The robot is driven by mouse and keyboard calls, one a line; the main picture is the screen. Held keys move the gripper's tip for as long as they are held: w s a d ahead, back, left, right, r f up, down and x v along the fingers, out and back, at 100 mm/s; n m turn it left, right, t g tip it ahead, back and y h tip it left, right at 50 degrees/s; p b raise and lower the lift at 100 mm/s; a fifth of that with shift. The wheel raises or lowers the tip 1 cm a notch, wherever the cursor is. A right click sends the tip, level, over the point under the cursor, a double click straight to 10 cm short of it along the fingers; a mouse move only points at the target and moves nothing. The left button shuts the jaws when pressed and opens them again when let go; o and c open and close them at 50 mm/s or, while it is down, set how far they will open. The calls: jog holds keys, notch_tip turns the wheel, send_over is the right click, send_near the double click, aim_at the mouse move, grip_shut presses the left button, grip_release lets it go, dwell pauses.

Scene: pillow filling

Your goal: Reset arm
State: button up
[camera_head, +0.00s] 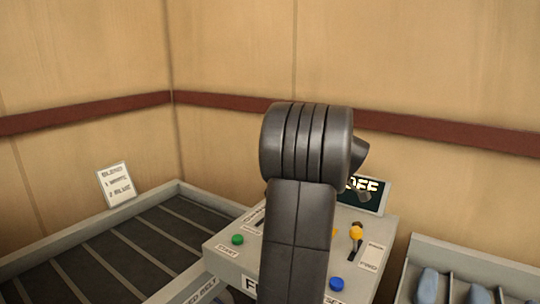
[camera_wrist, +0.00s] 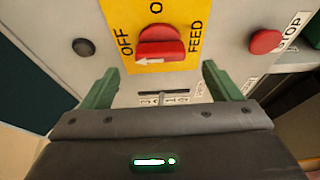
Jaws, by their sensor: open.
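In the wrist view, my gripper (camera_wrist: 161,85) has its two green fingers spread wide, with nothing between them. It faces a control panel with a red rotary knob (camera_wrist: 160,46) on a yellow plate marked OFF, O and FEED. The knob's white arrow points left, on the OFF side. The knob lies beyond the fingertips, and I see no contact. In the head view, my dark arm stands in front of the grey control box (camera_head: 226,257) and hides its middle. My fingers are hidden in that view.
A slatted belt (camera_head: 178,184) runs at the left, with a white sign (camera_head: 117,185) behind it. A divided tray (camera_head: 455,254) with bluish pieces stands right.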

jog(key=x, duration=0.5)
jog(key=shift+r, duration=0.1)
